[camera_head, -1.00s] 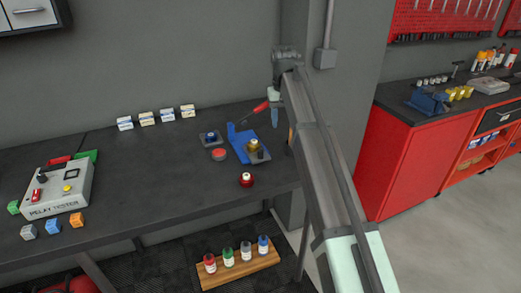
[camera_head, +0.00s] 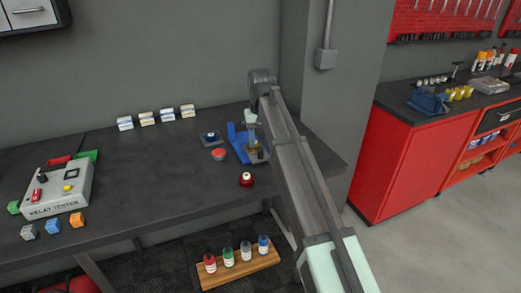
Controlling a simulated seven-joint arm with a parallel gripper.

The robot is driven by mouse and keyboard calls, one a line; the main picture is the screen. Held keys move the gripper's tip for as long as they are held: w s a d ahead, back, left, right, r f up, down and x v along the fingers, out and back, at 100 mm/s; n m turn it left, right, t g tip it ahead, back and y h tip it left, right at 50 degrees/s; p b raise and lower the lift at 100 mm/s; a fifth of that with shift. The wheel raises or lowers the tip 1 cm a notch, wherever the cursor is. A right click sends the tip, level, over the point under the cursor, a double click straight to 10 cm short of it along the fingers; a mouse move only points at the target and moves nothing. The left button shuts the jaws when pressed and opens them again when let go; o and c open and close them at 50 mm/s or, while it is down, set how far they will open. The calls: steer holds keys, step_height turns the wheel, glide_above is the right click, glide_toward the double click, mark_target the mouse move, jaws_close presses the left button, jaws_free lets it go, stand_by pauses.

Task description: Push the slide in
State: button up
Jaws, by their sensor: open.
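A blue fixture (camera_head: 239,148) stands on the dark workbench (camera_head: 160,180), left of my arm. A grey, tray-like part (camera_head: 262,156) sits at its right side with a brass-coloured round piece (camera_head: 254,149), now partly covered. I cannot tell for sure which part is the slide. My gripper (camera_head: 252,138) points down over the brass piece and the right side of the fixture. It is open, with nothing visibly held. The fingertips are small, and I cannot tell whether they touch anything.
A small grey holder with a blue piece (camera_head: 210,137), a red round button (camera_head: 218,154) and a dark red knob (camera_head: 246,179) stand close by. The relay tester (camera_head: 58,186) and coloured cubes are at left. Several small boxes (camera_head: 147,118) line the back. The bench's middle is clear.

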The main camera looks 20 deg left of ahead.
mark_target(260, 151)
steer(key=shift+f, duration=2.15)
steer(key=shift+c, duration=0.2)
jaws_close()
